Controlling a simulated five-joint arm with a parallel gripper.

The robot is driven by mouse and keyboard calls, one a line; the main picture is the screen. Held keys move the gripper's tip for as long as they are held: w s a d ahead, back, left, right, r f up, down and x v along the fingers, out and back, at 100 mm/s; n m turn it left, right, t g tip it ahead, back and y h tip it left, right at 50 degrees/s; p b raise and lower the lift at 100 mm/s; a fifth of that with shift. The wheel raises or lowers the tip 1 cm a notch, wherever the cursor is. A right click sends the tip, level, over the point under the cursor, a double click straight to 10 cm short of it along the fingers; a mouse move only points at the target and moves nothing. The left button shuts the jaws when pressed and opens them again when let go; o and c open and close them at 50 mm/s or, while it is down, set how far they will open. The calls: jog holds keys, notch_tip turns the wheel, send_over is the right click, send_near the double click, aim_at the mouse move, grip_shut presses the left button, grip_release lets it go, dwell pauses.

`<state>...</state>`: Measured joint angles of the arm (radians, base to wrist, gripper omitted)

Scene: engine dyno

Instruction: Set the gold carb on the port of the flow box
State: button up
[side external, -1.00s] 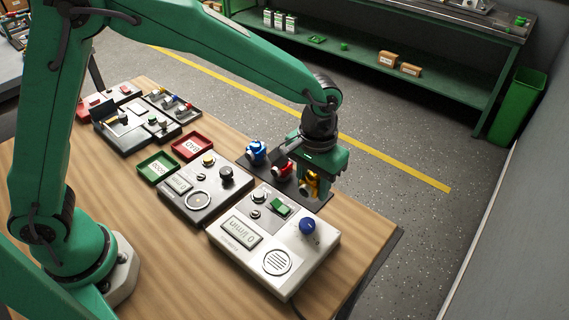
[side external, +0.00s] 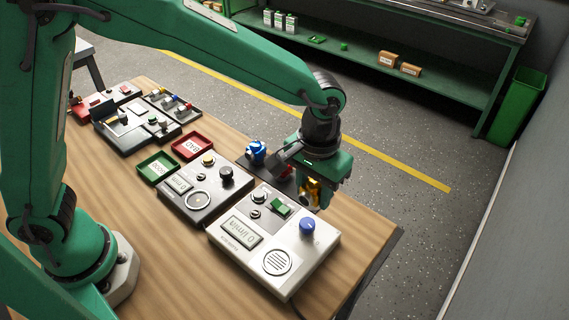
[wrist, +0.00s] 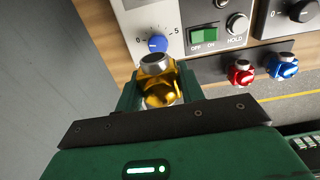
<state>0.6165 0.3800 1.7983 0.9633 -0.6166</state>
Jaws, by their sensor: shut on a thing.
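My gripper (wrist: 158,90) is shut on the gold carb (wrist: 160,92), which has a silver ring at its top in the wrist view. In the side view my gripper (side external: 312,192) holds the gold carb (side external: 312,190) near the far right corner of the white flow box (side external: 235,262). The box has a blue knob (side external: 307,226), a green switch (side external: 280,207), a "0 l/min" display and a round slotted disc (side external: 277,262). I cannot tell for sure which round fitting is the port. The carb's underside is hidden.
The blue carb (side external: 257,152) and red carb (wrist: 240,72) stand on a dark strip behind the boxes; my gripper mostly hides the red one in the side view. A dark box (side external: 195,207) with a black knob adjoins the flow box. Red and green trays (side external: 157,167) lie farther left.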

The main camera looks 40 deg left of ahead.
jog(key=shift+s, duration=0.1)
jog(key=s, duration=1)
jog(key=shift+s+f, duration=0.2)
jog(key=shift+f, duration=0.1)
jog(key=shift+f, duration=0.15)
jog(key=shift+f, duration=2.95)
jog(key=shift+f, duration=0.5)
dwell(0.4)
jog(key=o, duration=1.2)
jog(key=shift+c, duration=0.2)
